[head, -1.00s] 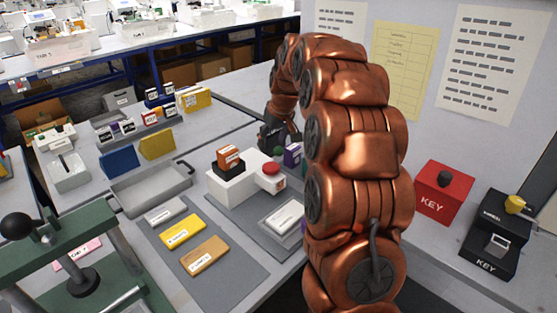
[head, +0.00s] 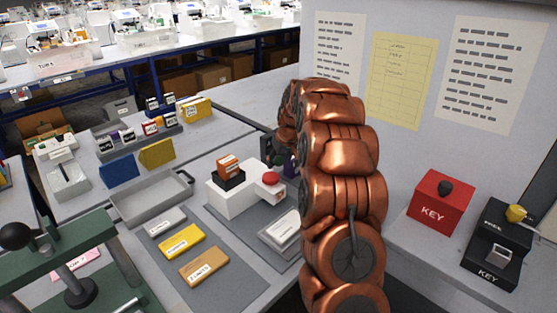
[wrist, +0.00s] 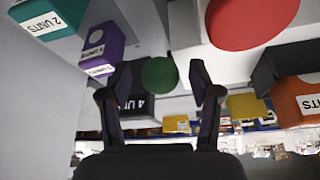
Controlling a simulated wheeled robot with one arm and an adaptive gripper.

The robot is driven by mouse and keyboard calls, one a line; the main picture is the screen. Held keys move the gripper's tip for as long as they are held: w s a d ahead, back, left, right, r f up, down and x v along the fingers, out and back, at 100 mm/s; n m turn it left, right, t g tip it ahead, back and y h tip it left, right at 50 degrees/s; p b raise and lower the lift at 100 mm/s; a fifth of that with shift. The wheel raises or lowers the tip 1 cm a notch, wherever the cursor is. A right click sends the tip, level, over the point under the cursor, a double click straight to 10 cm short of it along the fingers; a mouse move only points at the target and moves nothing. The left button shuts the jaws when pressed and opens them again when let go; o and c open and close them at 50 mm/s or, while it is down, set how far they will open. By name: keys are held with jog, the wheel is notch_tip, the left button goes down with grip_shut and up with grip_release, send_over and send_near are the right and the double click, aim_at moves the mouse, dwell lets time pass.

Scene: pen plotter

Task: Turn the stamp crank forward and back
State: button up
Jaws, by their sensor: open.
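The white stamp machine (head: 228,201) stands on the bench left of my arm, with a red round cap (head: 271,179) at its right end. A green round knob (head: 278,160), which looks like the crank's handle, sits just behind it. In the wrist view the green knob (wrist: 160,74) shows between the open fingers of my gripper (wrist: 160,82); I cannot tell whether they touch it. The red cap (wrist: 250,18) is at upper right there. In the head view my gripper (head: 268,143) is small, dark and partly hidden behind my arm.
Purple (wrist: 101,50), teal (wrist: 48,15) and black (wrist: 138,101) labelled blocks are close to the gripper. An orange stamp block (head: 228,166) sits on the machine. A grey tray (head: 150,198) stands left, a red key box (head: 440,200) right. A wall rises behind my arm.

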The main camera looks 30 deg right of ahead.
jog(key=shift+w+f, duration=0.15)
jog(key=shift+f, duration=0.35)
grip_shut()
dwell(0.3)
